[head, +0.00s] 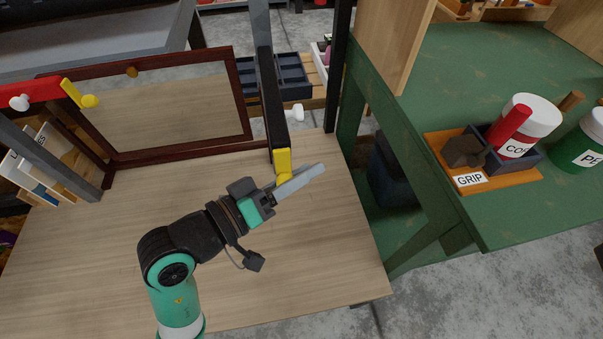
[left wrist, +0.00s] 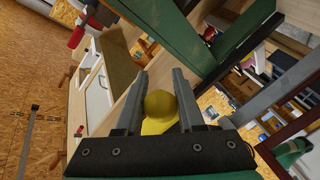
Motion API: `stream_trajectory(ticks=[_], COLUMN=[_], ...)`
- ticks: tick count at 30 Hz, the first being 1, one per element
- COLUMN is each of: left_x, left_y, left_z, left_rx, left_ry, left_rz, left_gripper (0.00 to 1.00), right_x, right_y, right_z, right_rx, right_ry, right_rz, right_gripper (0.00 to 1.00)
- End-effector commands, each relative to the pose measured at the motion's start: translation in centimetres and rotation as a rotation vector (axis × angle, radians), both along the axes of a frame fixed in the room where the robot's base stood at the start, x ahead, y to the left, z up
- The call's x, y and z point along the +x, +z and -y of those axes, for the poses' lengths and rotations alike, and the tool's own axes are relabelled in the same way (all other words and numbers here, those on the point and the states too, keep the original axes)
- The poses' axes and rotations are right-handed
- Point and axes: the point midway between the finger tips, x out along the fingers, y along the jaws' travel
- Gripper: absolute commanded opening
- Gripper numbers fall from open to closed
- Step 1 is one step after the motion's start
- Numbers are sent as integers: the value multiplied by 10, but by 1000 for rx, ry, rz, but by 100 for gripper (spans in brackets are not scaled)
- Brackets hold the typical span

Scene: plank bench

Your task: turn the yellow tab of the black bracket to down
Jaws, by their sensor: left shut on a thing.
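The black bracket (head: 271,100) is a long bar by the right side of the framed panel, with a white knob (head: 295,114) beside it. Its yellow tab (head: 283,160) is at the near end and points toward the bottom of the picture. My left gripper (head: 298,182) is at the tab's round end, with its fingers on either side. In the left wrist view the yellow ball end (left wrist: 160,104) sits between the two fingers. The fingers partly hide the tab's tip in the head view. My right gripper is in neither view.
A red bracket (head: 38,93) with another yellow tab (head: 80,94) is at the left. A dark wooden frame (head: 245,95) stands at the bench's back. The plank bench top (head: 310,260) is clear. A green table (head: 450,80) holds jars and an orange GRIP tray (head: 512,183) at right.

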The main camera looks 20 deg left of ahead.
Motion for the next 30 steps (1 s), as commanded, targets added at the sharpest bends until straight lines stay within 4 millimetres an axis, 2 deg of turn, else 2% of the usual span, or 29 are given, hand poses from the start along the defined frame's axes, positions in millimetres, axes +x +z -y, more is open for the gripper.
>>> stream_trajectory(ticks=[1,3,4,8,22,26,30], left_x=[0,0,0,0,-3,-18,-46], left_y=[10,10,10,9,5,9,13], left_z=[-1,-1,-1,-1,-3,-14,-33], left_rx=[-4,-4,-4,-4,-5,-4,-5], left_ry=[3,3,3,5,4,7,10], left_rz=[27,27,27,25,11,11,11], left_gripper=[0,0,43,66,68,68,68], right_x=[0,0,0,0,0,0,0], right_y=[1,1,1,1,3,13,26], right_z=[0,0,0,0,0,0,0], right_rx=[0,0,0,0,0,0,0], right_ry=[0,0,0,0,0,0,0], right_rz=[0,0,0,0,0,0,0], right_gripper=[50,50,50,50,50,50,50])
